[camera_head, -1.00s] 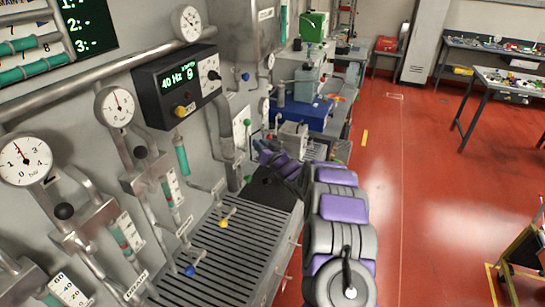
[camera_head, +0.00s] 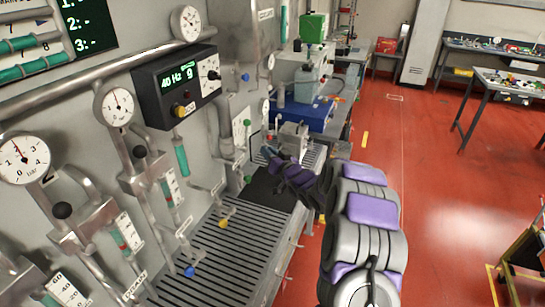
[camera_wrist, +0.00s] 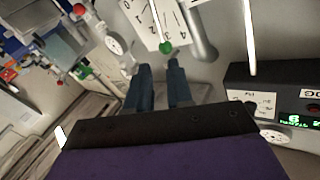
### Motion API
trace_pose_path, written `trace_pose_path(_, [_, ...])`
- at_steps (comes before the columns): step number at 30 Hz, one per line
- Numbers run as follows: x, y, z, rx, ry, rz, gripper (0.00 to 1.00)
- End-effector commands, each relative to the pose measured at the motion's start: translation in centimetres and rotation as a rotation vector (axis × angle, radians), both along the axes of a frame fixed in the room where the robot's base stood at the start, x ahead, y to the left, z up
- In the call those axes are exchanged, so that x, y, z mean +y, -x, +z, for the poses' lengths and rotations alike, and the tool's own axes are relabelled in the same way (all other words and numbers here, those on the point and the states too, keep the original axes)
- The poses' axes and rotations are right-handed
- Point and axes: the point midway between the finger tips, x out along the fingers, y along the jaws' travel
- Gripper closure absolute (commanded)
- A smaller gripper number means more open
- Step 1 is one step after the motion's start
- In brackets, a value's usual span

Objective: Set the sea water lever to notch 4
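A white notch plate (camera_wrist: 150,22) with printed numbers, 3 and 4 among them, is on the wall at the top of the wrist view. A lever with a green knob (camera_wrist: 166,47) lies over it. In the head view the plate (camera_head: 241,128) and green knob (camera_head: 247,122) show on the wall left of my gripper (camera_head: 267,151). No sea water label is readable, so I cannot confirm this is that lever. In the wrist view my gripper (camera_wrist: 160,65) has two dark blue fingers apart with nothing between them. The green knob is just beyond the fingertips.
A black display box (camera_head: 178,86) juts from the wall and shows at right in the wrist view (camera_wrist: 285,105). A grated bench (camera_head: 235,250) with yellow and blue valve handles lies below. A blue box (camera_head: 305,113) stands behind my gripper. The red floor at right is open.

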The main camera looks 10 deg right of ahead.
Motion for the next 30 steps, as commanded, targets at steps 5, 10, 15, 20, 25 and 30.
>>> trace_pose_path(5, [-0.4,1.1,-0.1,0.004,0.000,-0.001,0.79])
trace_pose_path(10, [-0.7,1.9,0.0,0.004,0.000,-0.001,0.79])
trace_pose_path(15, [-0.7,2.1,0.0,0.002,0.001,-0.001,0.79])
trace_pose_path(20, [-0.7,2.1,0.0,0.002,0.001,-0.001,0.79])
trace_pose_path(25, [-0.7,2.1,0.1,0.004,0.001,-0.001,0.79])
trace_pose_path(30, [-0.7,2.1,0.0,0.003,0.001,0.000,0.79])
